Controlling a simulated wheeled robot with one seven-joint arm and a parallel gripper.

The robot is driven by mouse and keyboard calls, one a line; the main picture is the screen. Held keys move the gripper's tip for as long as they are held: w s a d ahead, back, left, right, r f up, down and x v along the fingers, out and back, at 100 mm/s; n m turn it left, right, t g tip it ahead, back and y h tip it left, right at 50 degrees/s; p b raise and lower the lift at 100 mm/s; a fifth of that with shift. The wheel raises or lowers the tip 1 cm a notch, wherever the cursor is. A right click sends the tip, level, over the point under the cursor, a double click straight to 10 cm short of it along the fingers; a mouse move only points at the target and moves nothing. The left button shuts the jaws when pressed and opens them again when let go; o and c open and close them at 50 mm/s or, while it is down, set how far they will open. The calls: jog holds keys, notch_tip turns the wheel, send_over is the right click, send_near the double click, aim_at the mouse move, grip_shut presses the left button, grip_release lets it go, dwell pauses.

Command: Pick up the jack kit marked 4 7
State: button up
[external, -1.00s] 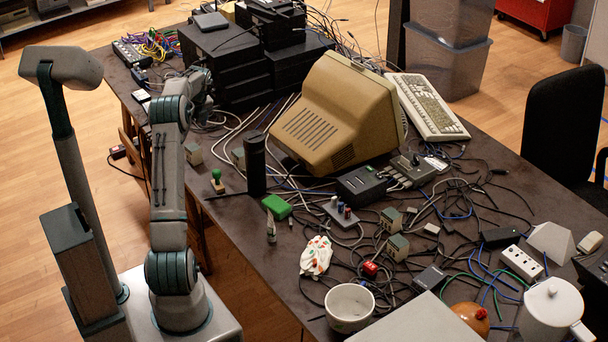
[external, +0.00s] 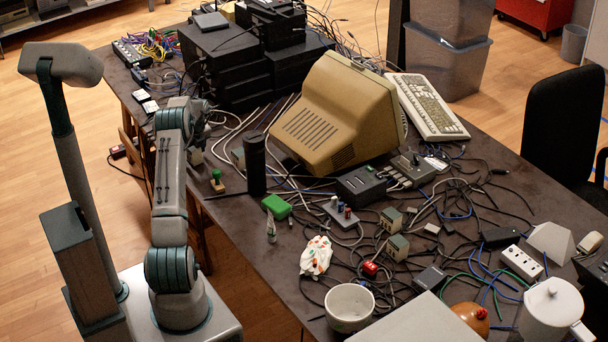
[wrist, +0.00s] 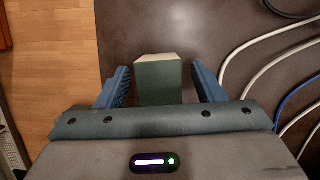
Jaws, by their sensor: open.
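In the wrist view a small box with a grey-green side and a cream edge (wrist: 160,82) stands on the dark table between the fingers of my gripper (wrist: 161,76). The fingers are open, with a gap on each side of the box. No marking on it can be read, so I cannot tell if it is the kit marked 4 7. Similar small boxes show in the external view: one beside the monitor (external: 238,158) and two among the cables (external: 391,219) (external: 397,247). In that view my gripper is mostly hidden behind my arm at the table's left edge.
A black cylinder (external: 255,163), a green-handled stamp (external: 217,181) and a green box (external: 277,206) stand right of my arm. The beige monitor (external: 335,115) and stacked black devices (external: 225,60) are farther back. Cables (wrist: 270,60) run to the right of my gripper.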

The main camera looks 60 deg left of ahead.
jog(key=shift+a+f, duration=0.2)
jog(key=shift+f, duration=0.35)
jog(key=c, duration=1.1)
jog(key=shift+r, duration=0.15)
